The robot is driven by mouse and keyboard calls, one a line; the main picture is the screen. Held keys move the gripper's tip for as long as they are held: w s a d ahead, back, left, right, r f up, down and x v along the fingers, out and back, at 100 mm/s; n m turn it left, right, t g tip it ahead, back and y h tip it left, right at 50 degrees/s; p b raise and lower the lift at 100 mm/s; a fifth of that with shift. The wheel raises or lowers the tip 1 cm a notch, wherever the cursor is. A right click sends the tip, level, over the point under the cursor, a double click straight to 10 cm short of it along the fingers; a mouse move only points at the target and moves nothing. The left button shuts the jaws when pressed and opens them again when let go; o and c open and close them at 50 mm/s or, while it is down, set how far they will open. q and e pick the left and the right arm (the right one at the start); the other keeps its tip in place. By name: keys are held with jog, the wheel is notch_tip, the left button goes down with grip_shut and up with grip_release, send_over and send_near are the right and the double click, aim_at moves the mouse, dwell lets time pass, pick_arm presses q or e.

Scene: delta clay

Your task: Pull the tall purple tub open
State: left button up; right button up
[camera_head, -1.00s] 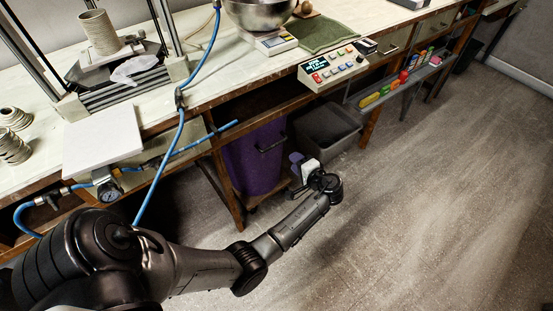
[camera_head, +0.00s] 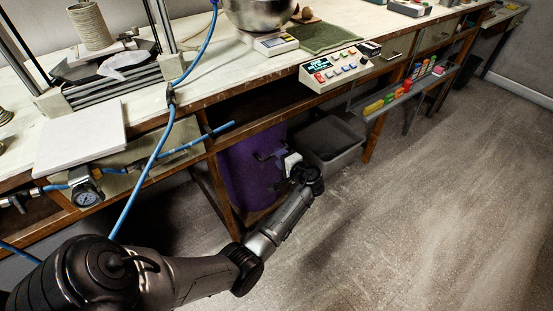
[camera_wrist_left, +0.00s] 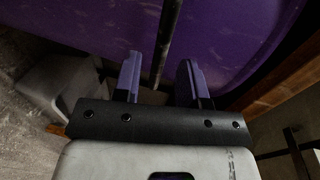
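The tall purple tub (camera_head: 243,180) stands upright under the bench, left of a grey bin. Its dark bar handle (camera_head: 262,156) is on the side facing me and is partly hidden by my gripper. My left gripper (camera_head: 275,160) is at this handle. In the left wrist view, the purple wall (camera_wrist_left: 225,40) fills the top, and the dark handle bar (camera_wrist_left: 167,35) runs down between the two fingers of my left gripper (camera_wrist_left: 161,78). The fingers are open, with gaps on both sides of the bar. My right gripper is not in view.
The grey bin (camera_head: 330,145) stands close to the right of the tub. A wooden bench leg (camera_head: 222,185) rises at the tub's left. A blue hose (camera_head: 150,180) hangs in front of the bench. The floor (camera_head: 400,220) at right is clear.

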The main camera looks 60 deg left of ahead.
pick_arm(q)
jog(key=shift+b+x, duration=0.45)
jog(key=shift+x, duration=0.9)
grip_shut()
